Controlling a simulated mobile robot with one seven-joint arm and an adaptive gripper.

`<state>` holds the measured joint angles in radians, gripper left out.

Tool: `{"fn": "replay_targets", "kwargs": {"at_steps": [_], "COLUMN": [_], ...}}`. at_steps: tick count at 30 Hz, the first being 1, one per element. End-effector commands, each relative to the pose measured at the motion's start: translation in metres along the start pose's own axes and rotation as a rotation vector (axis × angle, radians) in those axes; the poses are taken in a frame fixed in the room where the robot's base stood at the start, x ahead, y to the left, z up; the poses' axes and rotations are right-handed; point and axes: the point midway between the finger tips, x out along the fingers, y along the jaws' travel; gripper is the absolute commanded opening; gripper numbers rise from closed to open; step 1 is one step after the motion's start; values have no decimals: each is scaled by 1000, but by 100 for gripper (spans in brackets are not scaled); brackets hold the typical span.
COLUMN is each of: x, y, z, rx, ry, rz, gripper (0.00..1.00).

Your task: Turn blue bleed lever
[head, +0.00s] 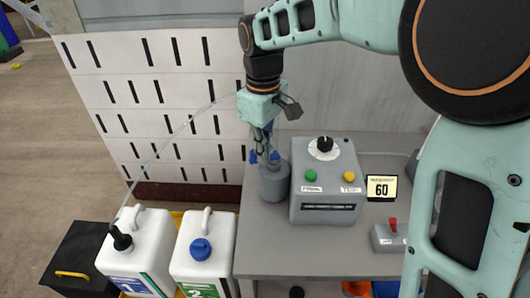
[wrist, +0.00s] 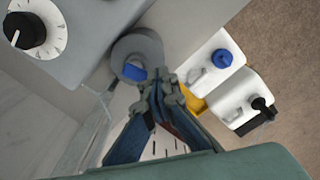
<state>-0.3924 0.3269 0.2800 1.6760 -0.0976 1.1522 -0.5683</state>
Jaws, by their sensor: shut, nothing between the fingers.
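The blue bleed lever (head: 275,156) sits on top of a grey cylinder (head: 273,182) at the left side of the grey bench. In the head view my fingers partly hide the lever, and blue shows on both sides of them. In the wrist view the blue lever (wrist: 135,73) lies on the cylinder's round top (wrist: 142,46), left of my fingertips. My gripper (head: 263,148) points down over the cylinder with its fingers together and empty. It also shows in the wrist view (wrist: 163,88). I cannot tell whether the fingertips touch the lever.
A grey control box (head: 324,195) with a black dial and green and yellow buttons stands right of the cylinder. A display reading 60 (head: 381,188) and a red-switch box (head: 390,236) are farther right. White jugs (head: 140,246) stand at lower left. A slotted white panel (head: 150,90) is behind.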

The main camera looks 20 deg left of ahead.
Motion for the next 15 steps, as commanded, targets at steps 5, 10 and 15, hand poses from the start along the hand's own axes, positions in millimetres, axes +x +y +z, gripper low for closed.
{"fn": "replay_targets", "kwargs": {"at_steps": [5, 10, 15], "x": [1, -1, 0], "y": [0, 4, 10], "z": [0, -3, -9], "rx": [0, 0, 1], "ry": [0, 0, 0], "rz": [0, -1, -1], "gripper": [0, 0, 0]}}
